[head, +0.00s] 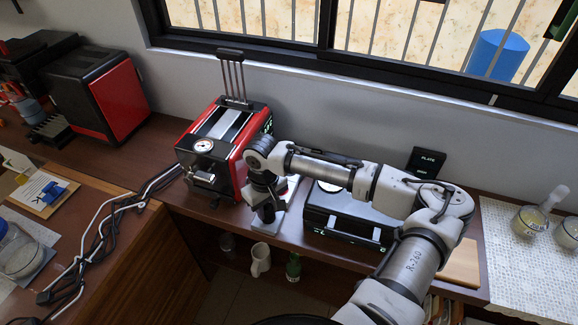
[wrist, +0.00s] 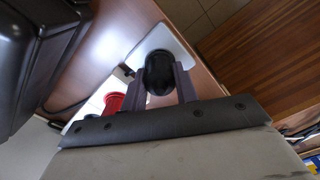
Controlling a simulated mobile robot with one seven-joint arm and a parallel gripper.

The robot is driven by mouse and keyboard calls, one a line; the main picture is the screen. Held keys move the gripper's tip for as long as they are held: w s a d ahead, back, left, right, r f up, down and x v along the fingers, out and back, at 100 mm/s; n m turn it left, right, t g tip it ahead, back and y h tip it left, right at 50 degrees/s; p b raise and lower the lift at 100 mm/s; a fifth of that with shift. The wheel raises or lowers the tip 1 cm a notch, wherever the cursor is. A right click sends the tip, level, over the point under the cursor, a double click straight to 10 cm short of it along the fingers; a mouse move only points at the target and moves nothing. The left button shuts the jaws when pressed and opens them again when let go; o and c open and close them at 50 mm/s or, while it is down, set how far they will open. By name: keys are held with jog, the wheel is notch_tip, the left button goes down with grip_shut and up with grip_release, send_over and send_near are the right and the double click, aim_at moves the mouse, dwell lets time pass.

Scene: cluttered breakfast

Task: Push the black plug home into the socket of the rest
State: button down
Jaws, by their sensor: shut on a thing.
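In the wrist view, the black plug (wrist: 159,70) is a rounded black piece between the two fingers of my gripper (wrist: 160,88), which is shut on it. Beyond the plug lies a pale flat plate with rounded corners, seemingly the rest (wrist: 178,38). The plug covers part of this plate, and the socket is hidden. In the head view, my gripper (head: 267,214) points down at the counter's front edge, beside the red machine. I cannot tell how deep the plug sits.
The red and black machine (head: 226,145) stands close on the left of my gripper. A black appliance (head: 342,217) stands close on its right, under my arm. A white mug (head: 260,260) stands on the shelf below.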

aim_at(267, 207)
jog(key=shift+f, duration=0.35)
jog(key=c, duration=1)
grip_release()
jog(key=shift+c, duration=1.4)
notch_tip(267, 207, up, 5)
jog(key=p, duration=0.4)
jog(key=shift+f, duration=0.1)
jog(key=shift+r, duration=1.1)
